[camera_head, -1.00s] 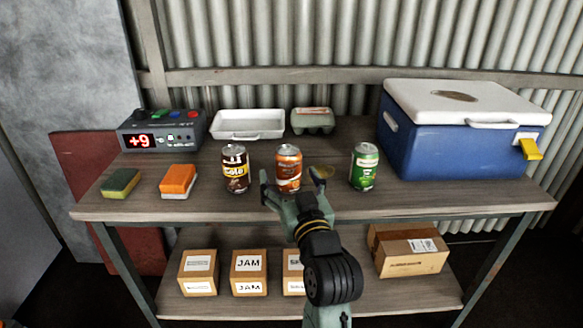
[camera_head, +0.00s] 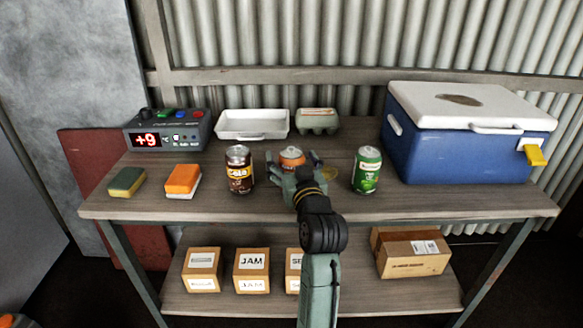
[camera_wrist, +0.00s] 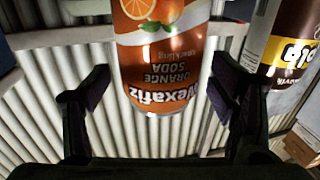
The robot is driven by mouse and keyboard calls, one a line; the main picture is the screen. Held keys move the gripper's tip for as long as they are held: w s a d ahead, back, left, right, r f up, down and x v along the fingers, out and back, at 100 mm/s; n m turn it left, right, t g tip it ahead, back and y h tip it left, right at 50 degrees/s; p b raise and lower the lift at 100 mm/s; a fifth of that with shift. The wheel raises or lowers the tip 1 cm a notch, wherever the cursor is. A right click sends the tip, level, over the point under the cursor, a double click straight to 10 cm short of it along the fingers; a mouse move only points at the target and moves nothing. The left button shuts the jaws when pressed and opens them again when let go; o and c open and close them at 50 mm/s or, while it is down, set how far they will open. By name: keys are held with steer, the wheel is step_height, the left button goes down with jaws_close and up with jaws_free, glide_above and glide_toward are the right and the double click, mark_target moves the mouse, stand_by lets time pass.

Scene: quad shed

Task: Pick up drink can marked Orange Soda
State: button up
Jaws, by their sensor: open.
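The orange soda can (camera_head: 291,157) stands on the table between a brown cola can (camera_head: 239,169) and a green can (camera_head: 366,170). In the head view my gripper (camera_head: 291,167) hides most of it, leaving the top in sight. In the wrist view the can (camera_wrist: 165,70) appears upside down, with "ORANGE SODA" readable. There my gripper (camera_wrist: 160,92) is open, with one finger on each side of the can and a gap visible beside each. The cola can also shows at the right of the wrist view (camera_wrist: 285,45).
A blue cooler (camera_head: 450,150) with a white lid stands at the right. A white tray (camera_head: 252,135), an egg carton (camera_head: 317,121) and a display box (camera_head: 168,132) stand behind. Two sponges, one green (camera_head: 127,181) and one orange (camera_head: 182,180), lie left. Several boxes sit on the lower shelf.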

steer(key=shift+w+a, duration=0.1)
steer(key=shift+w, duration=0.25)
steer(key=shift+c, duration=0.3)
steer(key=c, duration=1.5)
steer(key=shift+c, duration=0.2)
steer(key=shift+r, duration=0.1)
